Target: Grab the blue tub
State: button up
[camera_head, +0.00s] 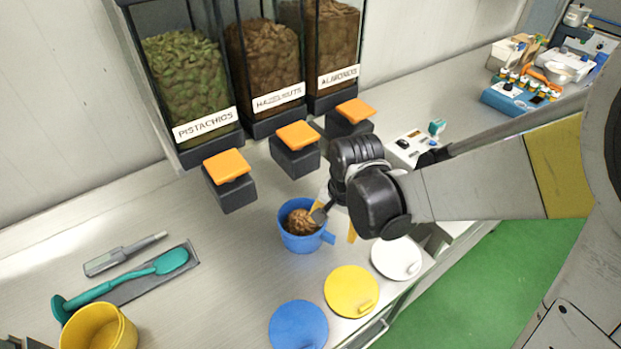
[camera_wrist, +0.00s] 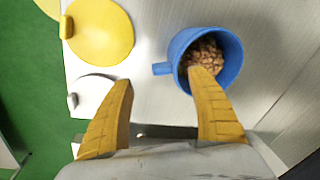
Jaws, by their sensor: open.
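The blue tub (camera_head: 300,241) stands upright on the metal counter below the dispensers, with brown nuts inside and a handle on its right side. In the wrist view the blue tub (camera_wrist: 232,58) is at the upper right, its handle pointing left. My gripper (camera_head: 335,222) is at the tub's right side, fingers spread. In the wrist view my open gripper (camera_wrist: 162,85) has its right fingertip overlapping the tub's rim and nuts, and its left fingertip away from the tub. I cannot tell whether the finger touches the tub.
A white lid (camera_head: 397,258), a yellow lid (camera_head: 351,291) and a blue lid (camera_head: 298,326) lie along the front edge. A yellow tub (camera_head: 98,328) and a teal spoon (camera_head: 125,280) are at left. Dispensers with orange levers (camera_head: 297,135) overhang behind the tub.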

aim_at(329, 233)
jog(key=f+b, duration=0.1)
jog(key=f, duration=0.1)
jog(key=w+f+b, duration=0.1)
jog(key=f, duration=0.2)
jog(key=w+f+b, duration=0.1)
jog(key=f, duration=0.1)
jog(key=shift+w+a+f, duration=0.15)
jog(key=shift+a+f, duration=0.25)
jog(key=shift+r, duration=0.1)
grip_shut()
